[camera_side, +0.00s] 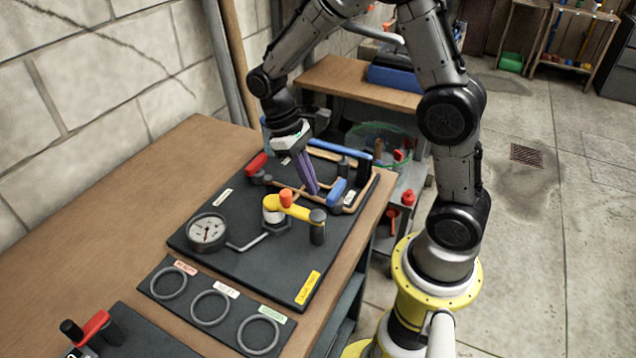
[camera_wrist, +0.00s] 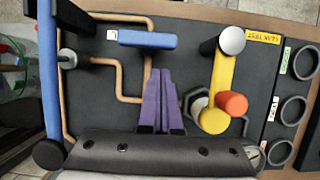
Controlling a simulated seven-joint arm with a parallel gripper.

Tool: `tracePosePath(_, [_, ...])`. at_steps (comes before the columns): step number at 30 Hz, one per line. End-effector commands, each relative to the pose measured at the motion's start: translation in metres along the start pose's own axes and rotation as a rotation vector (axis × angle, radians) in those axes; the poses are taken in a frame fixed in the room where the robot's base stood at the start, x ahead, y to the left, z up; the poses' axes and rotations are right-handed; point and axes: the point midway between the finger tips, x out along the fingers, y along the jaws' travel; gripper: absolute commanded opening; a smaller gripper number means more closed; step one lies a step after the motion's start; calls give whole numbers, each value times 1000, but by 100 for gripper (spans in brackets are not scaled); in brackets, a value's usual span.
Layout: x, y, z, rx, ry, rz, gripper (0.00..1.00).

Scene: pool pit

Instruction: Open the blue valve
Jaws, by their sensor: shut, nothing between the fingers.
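My gripper (camera_side: 314,191) has purple fingers that are shut with nothing between them, pointing down over the black valve board (camera_side: 240,258). A short blue handle (camera_side: 337,194) sits just right of the fingertips in the side view. In the wrist view, this blue handle (camera_wrist: 147,40) lies just beyond the fingertips (camera_wrist: 161,72), with a small gap in the picture. A long blue bar (camera_side: 340,149) runs along the board's far side; it shows at the left of the wrist view (camera_wrist: 48,80). Whether the fingertips touch the board or pipe is unclear.
A yellow lever (camera_side: 294,209) with an orange knob (camera_side: 286,197) stands close to the gripper. A red handle (camera_side: 257,165), copper pipes (camera_wrist: 118,82) and a pressure gauge (camera_side: 207,231) are also on the board. Bare wooden bench (camera_side: 110,215) lies to the left.

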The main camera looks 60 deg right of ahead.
Motion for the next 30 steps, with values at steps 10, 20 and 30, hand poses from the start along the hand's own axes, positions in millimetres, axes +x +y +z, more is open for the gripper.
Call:
tracePosePath(10, [7,0,17,0,-1,0,0])
tracePosePath(20, [6,0,17,-4,-1,1,0])
tracePosePath(30, [7,-2,18,-60,0,24,0])
